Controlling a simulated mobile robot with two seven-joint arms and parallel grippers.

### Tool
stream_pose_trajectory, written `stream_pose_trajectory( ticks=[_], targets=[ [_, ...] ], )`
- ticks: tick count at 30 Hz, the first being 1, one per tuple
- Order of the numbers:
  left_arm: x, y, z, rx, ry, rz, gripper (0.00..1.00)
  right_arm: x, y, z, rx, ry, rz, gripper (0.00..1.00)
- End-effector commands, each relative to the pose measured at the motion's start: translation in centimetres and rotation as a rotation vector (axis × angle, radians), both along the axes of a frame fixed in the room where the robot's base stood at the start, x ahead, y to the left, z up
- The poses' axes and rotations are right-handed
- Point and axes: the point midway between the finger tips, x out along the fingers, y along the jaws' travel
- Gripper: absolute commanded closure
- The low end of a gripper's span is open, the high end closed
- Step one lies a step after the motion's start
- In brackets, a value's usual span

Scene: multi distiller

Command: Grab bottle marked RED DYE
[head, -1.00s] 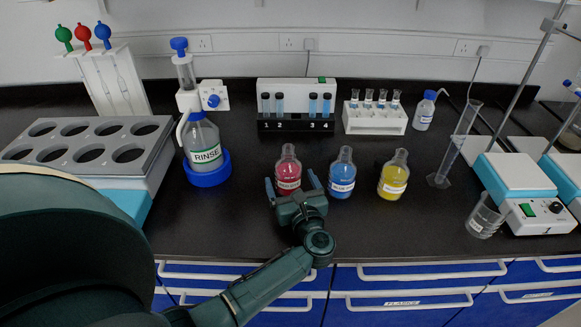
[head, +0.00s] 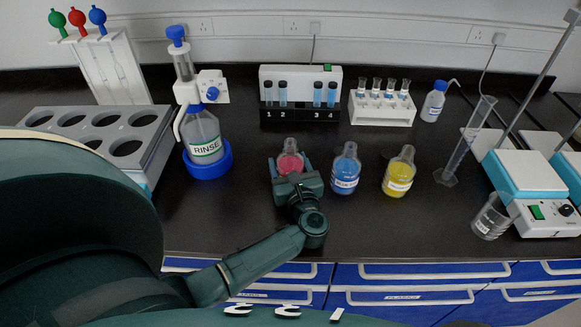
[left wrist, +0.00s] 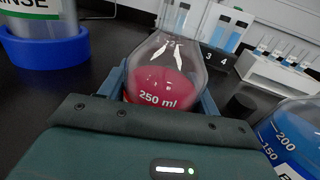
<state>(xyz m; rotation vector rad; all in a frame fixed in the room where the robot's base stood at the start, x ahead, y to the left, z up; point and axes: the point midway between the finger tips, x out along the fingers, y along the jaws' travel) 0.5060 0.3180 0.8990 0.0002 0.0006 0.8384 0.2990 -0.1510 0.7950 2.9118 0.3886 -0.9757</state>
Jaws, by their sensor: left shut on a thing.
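The bottle with red liquid (head: 289,161) stands on the black bench in the head view. My left gripper (head: 289,165) reaches it from the front, with one blue finger on each side, and is shut on it. In the left wrist view the red bottle (left wrist: 163,72) sits between the fingers, with a "250 ml" mark facing the camera. Its name label is hidden in both current views. It looks upright on the bench. My right gripper is not in view.
The blue bottle (head: 346,168) stands just right of my gripper, and the yellow bottle (head: 399,172) beyond it. The RINSE bottle (head: 204,137) in its blue base is to the left. A test tube rack (head: 382,110) stands behind. The bench front is clear.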

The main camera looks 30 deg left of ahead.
Motion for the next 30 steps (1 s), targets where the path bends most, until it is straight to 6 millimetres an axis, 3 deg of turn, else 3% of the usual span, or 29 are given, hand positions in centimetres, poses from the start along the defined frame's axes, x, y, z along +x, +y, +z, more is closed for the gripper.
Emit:
stream_pose_trajectory(
  ticks=[12, 20, 23, 30],
  targets=[
    [0.1, 0.0, 0.2, 0.001, -0.005, 0.001, 0.75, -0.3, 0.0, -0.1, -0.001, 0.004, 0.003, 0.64],
    [0.1, 0.0, 0.5, -0.001, -0.006, 0.0, 0.75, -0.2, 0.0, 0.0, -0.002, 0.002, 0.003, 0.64],
    [0.1, 0.0, 1.6, -0.003, -0.008, 0.001, 0.75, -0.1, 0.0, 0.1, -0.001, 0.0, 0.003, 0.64],
    [0.0, 0.0, 6.3, -0.004, -0.01, 0.001, 0.75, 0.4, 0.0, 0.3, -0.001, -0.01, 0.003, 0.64]
  ],
)
